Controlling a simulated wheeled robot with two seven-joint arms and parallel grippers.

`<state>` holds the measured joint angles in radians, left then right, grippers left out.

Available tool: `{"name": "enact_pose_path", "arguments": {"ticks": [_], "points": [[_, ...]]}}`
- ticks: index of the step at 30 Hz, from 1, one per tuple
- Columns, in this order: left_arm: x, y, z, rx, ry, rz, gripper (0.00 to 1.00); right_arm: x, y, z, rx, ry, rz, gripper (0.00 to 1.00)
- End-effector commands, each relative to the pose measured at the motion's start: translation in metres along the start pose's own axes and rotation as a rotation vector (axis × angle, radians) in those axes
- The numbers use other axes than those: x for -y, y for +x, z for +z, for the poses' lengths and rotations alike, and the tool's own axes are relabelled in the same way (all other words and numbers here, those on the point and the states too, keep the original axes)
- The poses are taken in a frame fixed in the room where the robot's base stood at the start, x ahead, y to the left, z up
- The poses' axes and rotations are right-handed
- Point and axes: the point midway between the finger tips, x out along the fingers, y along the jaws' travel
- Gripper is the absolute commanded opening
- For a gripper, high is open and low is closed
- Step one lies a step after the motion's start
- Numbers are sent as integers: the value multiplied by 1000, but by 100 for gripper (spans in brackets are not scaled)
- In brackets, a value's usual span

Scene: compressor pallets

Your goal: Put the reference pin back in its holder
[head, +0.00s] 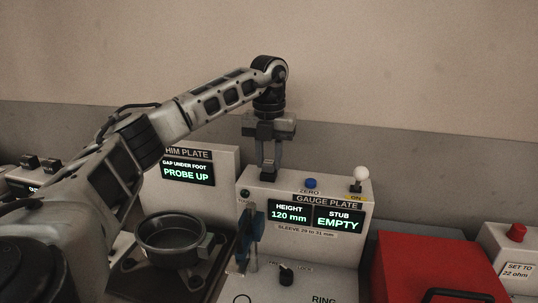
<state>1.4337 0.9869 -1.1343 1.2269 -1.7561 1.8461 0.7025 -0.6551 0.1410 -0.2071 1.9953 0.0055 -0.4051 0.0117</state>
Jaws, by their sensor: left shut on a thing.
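My left gripper (268,173) points straight down over the back left part of the gauge plate unit (335,188). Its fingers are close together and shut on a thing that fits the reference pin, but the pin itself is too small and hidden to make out. The unit's screens read "HEIGHT 120 mm" and "STUB EMPTY". I cannot pick out the pin's holder for certain. My right gripper is not in view.
A blue and dark upright part (250,232) stands before the gauge unit. A grey bowl (172,238) is left, below a screen reading "PROBE UP" (186,173). A white-knobbed lever (361,176), a red case (435,265) and a red-button box (515,236) are right.

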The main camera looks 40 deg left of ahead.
Motion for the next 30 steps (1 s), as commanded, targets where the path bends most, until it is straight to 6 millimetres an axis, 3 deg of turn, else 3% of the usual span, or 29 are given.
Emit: {"name": "enact_pose_path", "arguments": {"ticks": [2,3,6,17,19,23,30], "points": [[0,2,0,0,0,0,0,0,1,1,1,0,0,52],[0,2,0,1,0,0,29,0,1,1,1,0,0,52],[0,2,0,1,0,0,52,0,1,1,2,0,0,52],[0,2,0,0,0,0,52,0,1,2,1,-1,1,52],[0,-1,0,2,0,-1,52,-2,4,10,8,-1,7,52],[1,-27,1,5,0,-4,52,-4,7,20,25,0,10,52],[0,-94,0,6,-1,-2,52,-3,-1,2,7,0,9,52]]}}
